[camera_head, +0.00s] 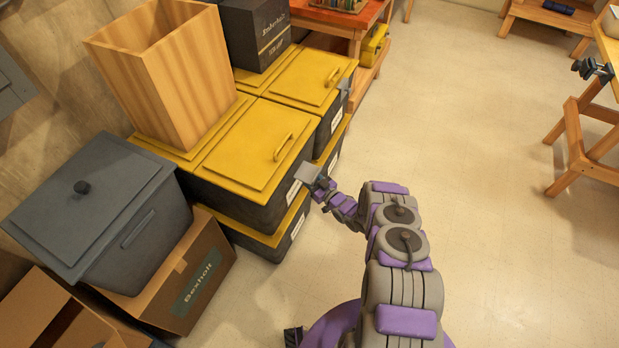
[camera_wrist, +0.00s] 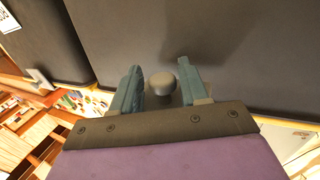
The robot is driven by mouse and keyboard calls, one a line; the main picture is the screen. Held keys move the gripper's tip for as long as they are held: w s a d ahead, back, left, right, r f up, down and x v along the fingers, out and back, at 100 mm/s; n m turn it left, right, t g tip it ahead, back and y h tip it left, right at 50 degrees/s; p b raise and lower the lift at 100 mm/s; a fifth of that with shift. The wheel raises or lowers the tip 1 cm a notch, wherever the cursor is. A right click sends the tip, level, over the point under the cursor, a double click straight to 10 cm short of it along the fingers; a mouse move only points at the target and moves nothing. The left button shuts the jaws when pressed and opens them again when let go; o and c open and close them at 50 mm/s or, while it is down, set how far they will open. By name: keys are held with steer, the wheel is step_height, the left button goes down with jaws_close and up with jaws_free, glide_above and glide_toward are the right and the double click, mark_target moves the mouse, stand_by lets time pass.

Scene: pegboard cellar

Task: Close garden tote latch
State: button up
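A black tote with a yellow lid (camera_head: 250,147) stands in the middle of the head view, its lid lying flat on top. A grey latch plate (camera_head: 307,173) shows at its front right corner, and my gripper (camera_head: 320,186) is right at it. In the wrist view my gripper (camera_wrist: 161,70) has its two teal fingers apart. A round grey knob (camera_wrist: 162,84) shows between them, against the dark tote wall (camera_wrist: 240,55). I cannot tell whether either finger touches the knob. Whether the latch is fastened is not clear.
A tall wooden box (camera_head: 165,75) stands on the lids. More yellow-lidded totes (camera_head: 307,78) are behind, one with its own grey latch (camera_head: 345,86). A grey lidded bin (camera_head: 95,205) on a cardboard box (camera_head: 185,285) is at left. The floor (camera_head: 480,150) at right is clear.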

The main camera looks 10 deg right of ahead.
steer(key=shift+a, duration=0.15)
jaws_close()
steer(key=shift+r, duration=0.1)
